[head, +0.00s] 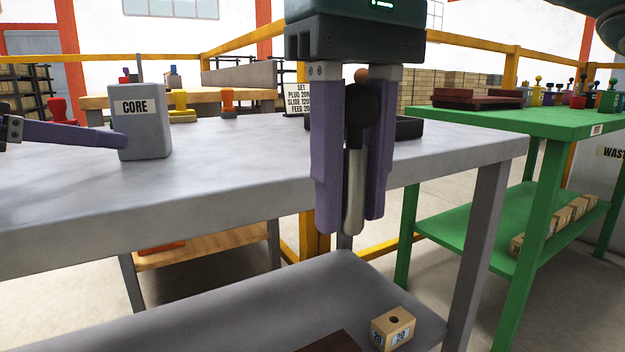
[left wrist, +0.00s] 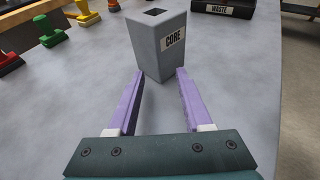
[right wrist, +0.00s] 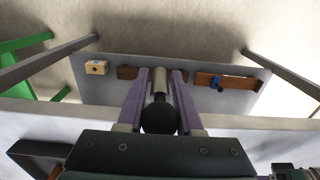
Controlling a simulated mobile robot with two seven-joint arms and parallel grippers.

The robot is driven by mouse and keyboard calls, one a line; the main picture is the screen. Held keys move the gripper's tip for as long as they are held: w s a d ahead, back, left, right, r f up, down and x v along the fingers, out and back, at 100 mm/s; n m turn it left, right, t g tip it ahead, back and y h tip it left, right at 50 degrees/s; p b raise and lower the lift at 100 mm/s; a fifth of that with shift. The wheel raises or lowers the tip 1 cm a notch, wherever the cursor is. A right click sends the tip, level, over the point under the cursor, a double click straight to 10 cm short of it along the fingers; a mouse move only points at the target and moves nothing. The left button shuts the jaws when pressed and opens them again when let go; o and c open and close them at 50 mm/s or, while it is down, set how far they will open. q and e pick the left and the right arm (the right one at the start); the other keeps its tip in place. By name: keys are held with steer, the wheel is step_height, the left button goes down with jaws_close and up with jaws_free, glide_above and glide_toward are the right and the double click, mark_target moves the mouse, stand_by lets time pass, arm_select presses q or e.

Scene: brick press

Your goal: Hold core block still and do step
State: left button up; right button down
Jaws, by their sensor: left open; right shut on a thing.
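The core block (head: 145,125) is a grey upright box labelled CORE, standing on the grey table (head: 230,160). In the left wrist view, the core block (left wrist: 160,45) shows a dark opening in its top. My left gripper (head: 120,140) is open, its fingertips (left wrist: 157,73) at the block's near sides; I cannot tell if they touch it. Its far finger is hidden in the head view. My right gripper (head: 350,215) is shut on a tool with a dark round knob (right wrist: 159,118) and a grey metal rod (head: 354,190), held upright in front of the table's edge.
A card (head: 298,103) reading SET, PLUG, SLIDE and FEED stands behind my right gripper. A wooden brick marked 20 (head: 392,328) lies on the lower shelf (head: 300,290). A green table (head: 500,122) stands right.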

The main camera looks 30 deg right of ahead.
arm_select(q)
steer(key=o, duration=0.7)
steer(key=shift+o, duration=0.2)
